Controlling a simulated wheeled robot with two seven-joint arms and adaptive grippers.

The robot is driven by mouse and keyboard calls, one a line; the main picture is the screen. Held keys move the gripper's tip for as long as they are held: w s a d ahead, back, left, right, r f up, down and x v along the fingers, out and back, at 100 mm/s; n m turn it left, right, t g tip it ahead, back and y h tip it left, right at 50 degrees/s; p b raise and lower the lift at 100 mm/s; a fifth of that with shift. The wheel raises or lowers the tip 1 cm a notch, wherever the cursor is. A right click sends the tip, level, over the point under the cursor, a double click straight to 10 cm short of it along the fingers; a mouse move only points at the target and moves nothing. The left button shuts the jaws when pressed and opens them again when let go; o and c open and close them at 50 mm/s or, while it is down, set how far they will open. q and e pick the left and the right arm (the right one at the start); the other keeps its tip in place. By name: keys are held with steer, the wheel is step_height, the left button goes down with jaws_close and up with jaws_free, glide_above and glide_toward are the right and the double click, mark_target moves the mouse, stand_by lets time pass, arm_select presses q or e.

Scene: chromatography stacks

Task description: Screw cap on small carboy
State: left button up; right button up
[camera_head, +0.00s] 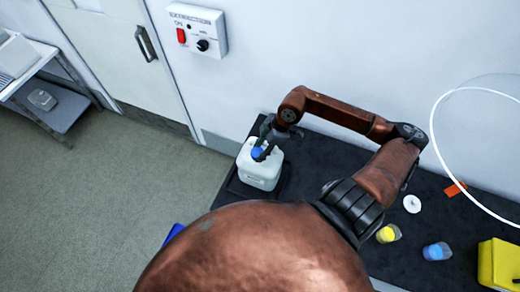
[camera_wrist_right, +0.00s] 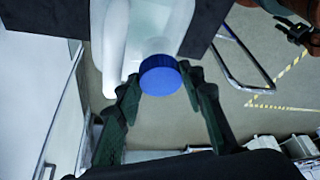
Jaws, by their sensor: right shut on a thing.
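The small carboy (camera_head: 260,172) is a white, translucent jug standing upright on a dark tray at the left end of the black bench. Its pale body also shows in the right wrist view (camera_wrist_right: 150,22). The blue cap (camera_wrist_right: 160,76) is at the carboy's neck; it shows in the head view (camera_head: 257,153) too. Whether its thread is engaged cannot be told. My right gripper (camera_head: 262,146) reaches over the carboy from the right. In the right wrist view its dark fingers (camera_wrist_right: 159,80) are shut on the cap, one on each side. My left gripper is not in view.
A switch box (camera_head: 197,31) is on the wall behind.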

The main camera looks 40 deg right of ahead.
steer(key=shift+f+b, duration=0.3)
steer(key=shift+f, duration=0.25)
steer(key=shift+f, duration=0.15)
steer(key=shift+f, duration=0.35)
steer(key=o, duration=1)
steer(key=shift+c, duration=0.6)
